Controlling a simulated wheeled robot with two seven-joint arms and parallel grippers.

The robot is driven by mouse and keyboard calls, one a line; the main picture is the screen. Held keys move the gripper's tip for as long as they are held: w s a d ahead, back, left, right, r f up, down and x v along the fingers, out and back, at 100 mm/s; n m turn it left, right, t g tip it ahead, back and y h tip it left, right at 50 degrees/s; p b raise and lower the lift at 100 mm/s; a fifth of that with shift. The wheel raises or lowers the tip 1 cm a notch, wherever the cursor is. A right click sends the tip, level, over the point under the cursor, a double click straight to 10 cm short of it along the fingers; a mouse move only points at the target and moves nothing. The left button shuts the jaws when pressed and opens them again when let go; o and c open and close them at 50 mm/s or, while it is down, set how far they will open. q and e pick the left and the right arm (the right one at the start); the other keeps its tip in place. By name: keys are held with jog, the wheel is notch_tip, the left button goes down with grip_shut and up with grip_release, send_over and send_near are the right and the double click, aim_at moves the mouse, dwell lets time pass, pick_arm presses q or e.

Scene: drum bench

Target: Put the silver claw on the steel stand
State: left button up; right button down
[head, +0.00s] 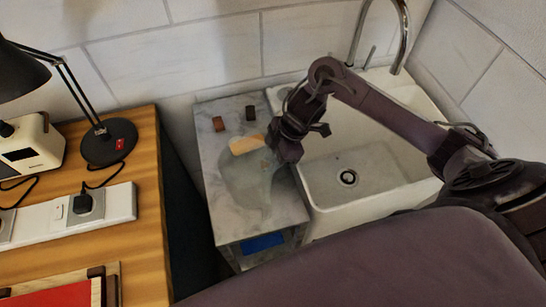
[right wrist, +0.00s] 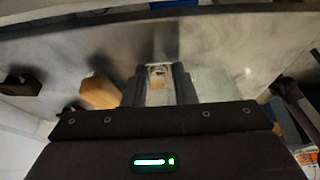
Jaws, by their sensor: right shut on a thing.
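My right gripper (head: 272,141) is low over the grey marble-look counter, just right of a tan wooden piece. In the right wrist view, the gripper (right wrist: 157,78) is shut on a small pale silvery thing (right wrist: 158,71), which looks like the silver claw. Most of it is hidden between the fingers, and the head view does not show it clearly. I cannot make out the steel stand with certainty. A smooth grey-green patch (head: 247,182) shows on the counter below the gripper; I cannot tell whether it is an object or a reflection. My left gripper is not in view.
The tan wooden piece (head: 246,144) lies close left of the gripper. A brown block (head: 218,124) and a dark block (head: 250,113) stand behind it. A white sink (head: 385,160) is on the right. A wooden desk (head: 150,235) with a lamp (head: 108,143) is on the left.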

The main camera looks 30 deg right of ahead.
jog(key=c, duration=1.2)
grip_release()
jog(key=p+v, duration=0.1)
jog(key=v, duration=1.1)
jog(key=shift+r+p, duration=0.1)
jog(key=shift+p, duration=0.2)
